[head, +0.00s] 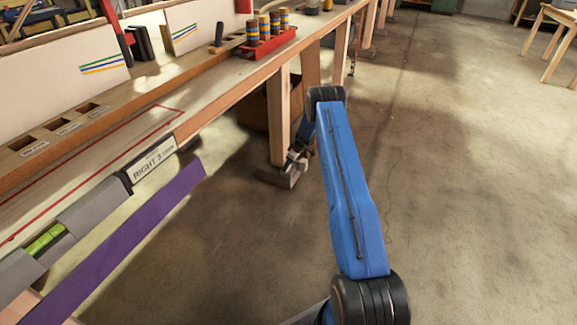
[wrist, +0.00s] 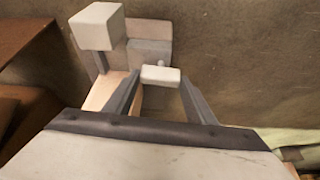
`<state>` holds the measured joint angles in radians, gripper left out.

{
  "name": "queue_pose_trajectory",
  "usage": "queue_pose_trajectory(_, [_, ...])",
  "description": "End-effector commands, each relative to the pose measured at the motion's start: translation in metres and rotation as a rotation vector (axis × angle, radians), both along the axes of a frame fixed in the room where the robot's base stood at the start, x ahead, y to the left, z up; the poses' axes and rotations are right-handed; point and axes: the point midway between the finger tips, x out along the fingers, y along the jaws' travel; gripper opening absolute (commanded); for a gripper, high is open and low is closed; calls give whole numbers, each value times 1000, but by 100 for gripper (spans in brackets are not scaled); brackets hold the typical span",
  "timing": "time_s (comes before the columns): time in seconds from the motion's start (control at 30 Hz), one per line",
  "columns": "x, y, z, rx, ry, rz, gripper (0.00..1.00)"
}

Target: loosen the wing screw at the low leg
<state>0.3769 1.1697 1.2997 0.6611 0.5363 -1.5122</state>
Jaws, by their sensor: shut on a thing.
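The wooden bench leg (head: 279,118) stands in a grey foot clamp (head: 280,177) on the floor in the head view. My gripper (head: 297,156) is low beside that leg, small and partly hidden by my arm. In the wrist view, the pale wing screw (wrist: 160,76) sits between the tips of my gripper (wrist: 160,79), which is shut on it. A small round knob shows just beyond the screw. A pale block (wrist: 97,26) stands to the left, in front of a grey plate (wrist: 150,50). How far the screw is turned cannot be told.
The bench top (head: 150,110) runs along the left, with a purple strip (head: 130,240) at its near edge and a red tray (head: 265,42) of striped cylinders. A brown box (head: 252,108) is under the bench behind the leg.

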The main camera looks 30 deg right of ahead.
Motion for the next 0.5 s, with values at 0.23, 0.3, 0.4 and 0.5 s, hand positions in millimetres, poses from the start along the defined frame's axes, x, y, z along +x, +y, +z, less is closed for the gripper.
queue_pose_trajectory(0.23, [0, -1, 0, 1, 2, 75, 28])
queue_pose_trajectory(0.3, [0, -1, 0, 1, 2, 85, 28])
queue_pose_trajectory(0.4, [0, -1, 0, 0, 1, 93, 28])
queue_pose_trajectory(0.5, [0, -1, 0, 0, 1, 95, 28])
